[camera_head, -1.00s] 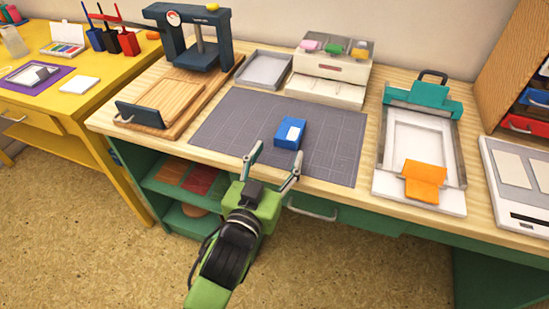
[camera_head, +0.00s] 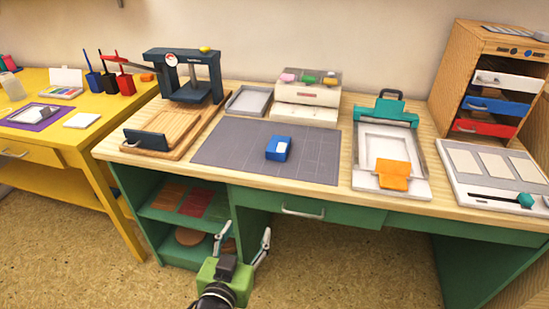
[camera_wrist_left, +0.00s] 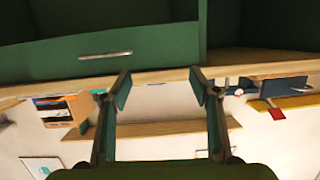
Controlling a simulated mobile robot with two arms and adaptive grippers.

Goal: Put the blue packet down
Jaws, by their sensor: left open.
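The blue packet (camera_head: 278,148) with a white label lies on the grey cutting mat (camera_head: 225,150) on the wooden desk, a little right of the mat's middle in the head view. My left gripper (camera_head: 246,243) is open and empty. It is below the desk top's front edge, in front of the green desk, and well apart from the packet. In the left wrist view my open fingers (camera_wrist_left: 160,90) have nothing between them, and the packet does not show. My right gripper is not in view.
A press (camera_head: 188,78) on a wooden board stands left of the mat. An orange pad (camera_head: 393,174) lies on a frame (camera_head: 362,140) to its right. A white box (camera_head: 308,92) is behind it. The desk's front edge and drawer handle (camera_head: 302,212) are near my gripper.

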